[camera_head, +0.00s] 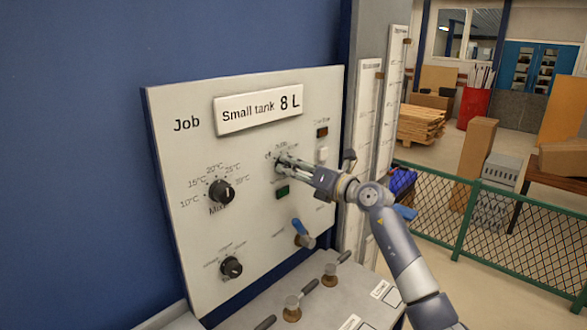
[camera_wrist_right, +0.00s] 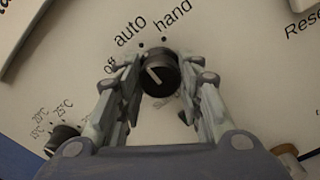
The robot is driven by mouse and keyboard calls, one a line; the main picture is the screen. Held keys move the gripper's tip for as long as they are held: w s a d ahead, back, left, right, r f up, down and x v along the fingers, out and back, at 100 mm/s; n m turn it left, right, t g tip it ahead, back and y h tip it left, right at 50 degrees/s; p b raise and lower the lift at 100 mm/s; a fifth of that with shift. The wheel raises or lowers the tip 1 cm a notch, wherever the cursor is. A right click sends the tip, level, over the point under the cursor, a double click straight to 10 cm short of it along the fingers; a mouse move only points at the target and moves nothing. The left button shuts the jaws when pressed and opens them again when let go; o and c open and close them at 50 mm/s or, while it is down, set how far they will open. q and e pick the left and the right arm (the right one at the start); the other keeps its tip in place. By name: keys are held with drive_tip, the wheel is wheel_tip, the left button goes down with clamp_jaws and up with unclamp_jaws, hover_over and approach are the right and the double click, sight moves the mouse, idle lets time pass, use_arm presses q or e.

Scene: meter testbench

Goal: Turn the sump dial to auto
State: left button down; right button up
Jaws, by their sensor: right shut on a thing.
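The sump dial (camera_wrist_right: 160,74) is a round black knob with a white mark, on the pale panel (camera_head: 250,235). In the right wrist view, the labels off, auto and hand arc above it. The white mark slants to the upper left, on the off and auto side; I cannot tell exactly which label it meets. My right gripper (camera_head: 284,164) is at the panel, with its fingers on both sides of the dial and shut on it. It also shows in the right wrist view (camera_wrist_right: 154,98). In the head view the gripper mostly hides the dial. My left gripper is not in view.
Left of my right gripper are a mixer dial (camera_head: 221,191) and a lower black dial (camera_head: 230,267). A green button (camera_head: 282,192) and a blue-handled valve (camera_head: 303,233) sit below it. Lever valves (camera_head: 292,307) stand on the lower ledge. A green fence (camera_head: 500,220) stands at right.

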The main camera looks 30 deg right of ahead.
drive_tip(key=o, duration=1.1)
drive_tip(key=shift+c, duration=0.2)
drive_tip(key=v, duration=1.2)
